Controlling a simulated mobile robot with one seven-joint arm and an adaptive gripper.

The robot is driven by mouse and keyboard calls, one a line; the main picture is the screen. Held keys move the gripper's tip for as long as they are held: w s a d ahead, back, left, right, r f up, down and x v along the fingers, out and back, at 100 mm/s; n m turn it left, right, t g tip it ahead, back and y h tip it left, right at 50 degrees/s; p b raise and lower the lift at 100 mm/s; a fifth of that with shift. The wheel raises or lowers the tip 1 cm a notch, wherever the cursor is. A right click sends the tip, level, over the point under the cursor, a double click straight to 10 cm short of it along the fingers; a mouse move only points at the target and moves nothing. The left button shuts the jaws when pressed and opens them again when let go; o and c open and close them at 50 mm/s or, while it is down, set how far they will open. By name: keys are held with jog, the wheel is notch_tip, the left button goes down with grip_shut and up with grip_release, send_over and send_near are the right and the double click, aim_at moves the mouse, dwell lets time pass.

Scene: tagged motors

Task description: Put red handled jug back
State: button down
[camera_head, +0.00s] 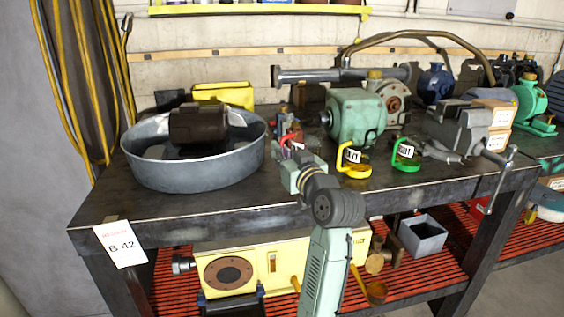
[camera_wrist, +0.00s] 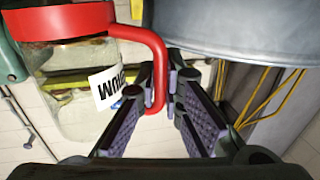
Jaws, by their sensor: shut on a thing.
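The red handled jug shows in the wrist view, with a red rim and handle (camera_wrist: 156,62), a clear body (camera_wrist: 85,108) and a white label with partly readable black letters. My gripper (camera_wrist: 173,82) is shut on the handle, with its purple-padded fingers either side of it; the jug body is to the left. In the head view my gripper (camera_head: 289,152) is over the workbench, between the grey round tub and the green motor. Only a bit of red shows there, and my arm hides most of the jug.
A yellow-handled jug (camera_head: 353,161) and a green-handled jug (camera_head: 406,155) stand near the bench (camera_head: 250,205) front. The grey tub (camera_head: 188,172) holds a dark motor (camera_head: 198,125). A green motor (camera_head: 357,115) stands behind the jugs, and a vise (camera_head: 465,128) is to the right.

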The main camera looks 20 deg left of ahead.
jog(key=shift+f+p, duration=0.35)
jog(key=shift+f, duration=1.3)
jog(key=c, duration=1.7)
grip_release()
jog(key=shift+f, duration=0.1)
